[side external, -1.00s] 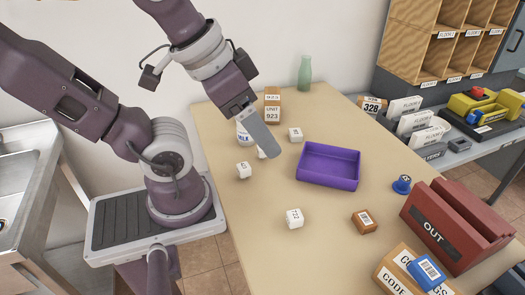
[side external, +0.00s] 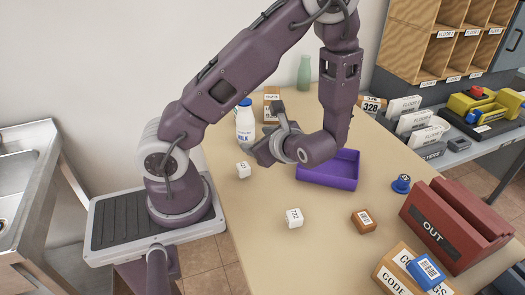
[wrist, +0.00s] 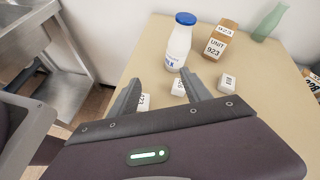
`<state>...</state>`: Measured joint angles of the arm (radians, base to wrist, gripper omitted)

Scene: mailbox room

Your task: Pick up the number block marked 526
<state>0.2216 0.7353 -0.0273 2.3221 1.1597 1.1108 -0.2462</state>
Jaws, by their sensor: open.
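Several small white number blocks lie on the table. In the side view one block (side external: 243,169) is left of my gripper and another block (side external: 294,218) is nearer the front. In the wrist view a block (wrist: 143,102) lies between the fingers, close to the left one. A second block (wrist: 178,87) is beside the right finger, and a third block (wrist: 227,81) is farther right. I cannot read 526 on any of them. My gripper (wrist: 160,77) is open and empty; in the side view my gripper (side external: 263,151) is above the table, partly hidden by my wrist.
A milk bottle (side external: 244,123) and a brown UNIT 923 box (wrist: 219,40) stand beyond my gripper. A purple tray (side external: 330,180) is partly behind my arm. A brown block (side external: 364,221), blue stamp (side external: 401,184) and red OUT tray (side external: 455,228) are to the right.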

